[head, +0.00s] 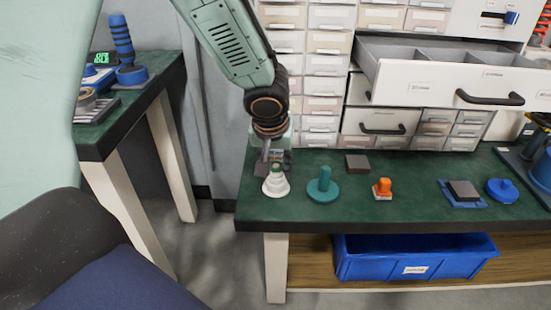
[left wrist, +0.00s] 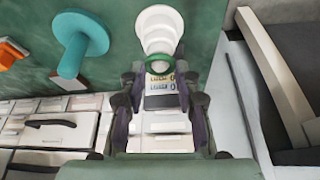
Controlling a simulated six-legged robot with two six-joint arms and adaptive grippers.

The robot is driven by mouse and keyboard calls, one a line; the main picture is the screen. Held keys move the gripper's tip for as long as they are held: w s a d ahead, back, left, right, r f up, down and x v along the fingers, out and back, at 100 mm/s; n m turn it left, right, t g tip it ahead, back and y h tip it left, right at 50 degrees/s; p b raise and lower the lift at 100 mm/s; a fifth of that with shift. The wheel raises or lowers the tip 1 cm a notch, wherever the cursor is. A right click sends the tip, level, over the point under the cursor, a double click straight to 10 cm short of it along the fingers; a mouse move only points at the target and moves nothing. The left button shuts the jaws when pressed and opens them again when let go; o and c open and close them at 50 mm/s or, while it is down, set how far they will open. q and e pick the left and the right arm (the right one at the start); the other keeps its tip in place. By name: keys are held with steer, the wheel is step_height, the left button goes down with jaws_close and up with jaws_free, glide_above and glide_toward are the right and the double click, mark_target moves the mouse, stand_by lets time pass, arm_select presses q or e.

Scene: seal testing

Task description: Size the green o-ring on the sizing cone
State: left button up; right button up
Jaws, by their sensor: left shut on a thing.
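The white stepped sizing cone (head: 276,186) stands upright near the left end of the green bench. It also shows at the top of the left wrist view (left wrist: 158,25). My left gripper (head: 272,166) is at the cone's narrow top. In the left wrist view its two fingers (left wrist: 159,72) are shut on the green o-ring (left wrist: 159,67), one on each side. The ring is at the cone's narrow end. I cannot tell whether it is around the tip or just above it, or whether they touch. My right gripper is not in view.
Right of the cone stand a teal peg on a round base (head: 323,188) and an orange-topped piece (head: 382,188). Farther right are a dark block on a blue base (head: 462,192) and a blue knob (head: 502,190). A drawer cabinet (head: 325,65), one drawer open, stands behind.

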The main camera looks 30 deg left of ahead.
arm_select(q)
steer(key=shift+f, duration=0.25)
steer(key=o, duration=0.8)
steer(key=shift+c, duration=0.2)
step_height(320, 180, up, 9)
steer(key=p, duration=0.6)
steer(key=shift+p, duration=0.4)
